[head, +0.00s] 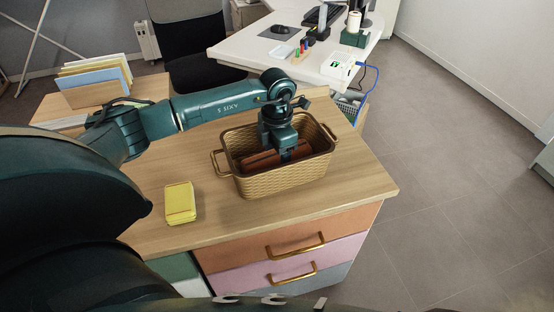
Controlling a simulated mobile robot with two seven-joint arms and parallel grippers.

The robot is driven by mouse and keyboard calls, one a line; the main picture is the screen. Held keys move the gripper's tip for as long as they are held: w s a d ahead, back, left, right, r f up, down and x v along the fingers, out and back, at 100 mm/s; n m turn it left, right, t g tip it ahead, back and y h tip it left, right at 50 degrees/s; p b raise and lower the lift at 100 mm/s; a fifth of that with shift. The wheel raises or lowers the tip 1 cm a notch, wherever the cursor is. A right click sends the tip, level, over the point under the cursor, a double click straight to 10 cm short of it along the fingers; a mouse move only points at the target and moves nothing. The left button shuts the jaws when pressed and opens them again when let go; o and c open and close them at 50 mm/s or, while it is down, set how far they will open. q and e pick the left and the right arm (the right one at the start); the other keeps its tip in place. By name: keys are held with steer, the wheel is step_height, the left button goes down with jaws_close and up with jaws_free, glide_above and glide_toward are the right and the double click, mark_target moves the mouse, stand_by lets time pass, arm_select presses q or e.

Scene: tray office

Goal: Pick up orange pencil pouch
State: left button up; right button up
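A brown-orange pouch (262,161) lies inside a tan woven basket (285,180) on the wooden cabinet top. My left gripper (287,156) points down into the basket, over the pouch. Its fingertips are down at the pouch and are mostly hidden, so I cannot tell whether they are open or shut on it. My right gripper is not in view.
A yellow pad-like object (181,203) lies on the cabinet top (350,185), left of the basket. A file holder (95,82) stands at the back left. A white desk (240,48) with office items is behind. Floor is clear on the right.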

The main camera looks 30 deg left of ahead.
arm_select(q)
steer(key=c, duration=0.9)
steer(key=shift+o, duration=0.2)
steer(key=shift+r, duration=0.1)
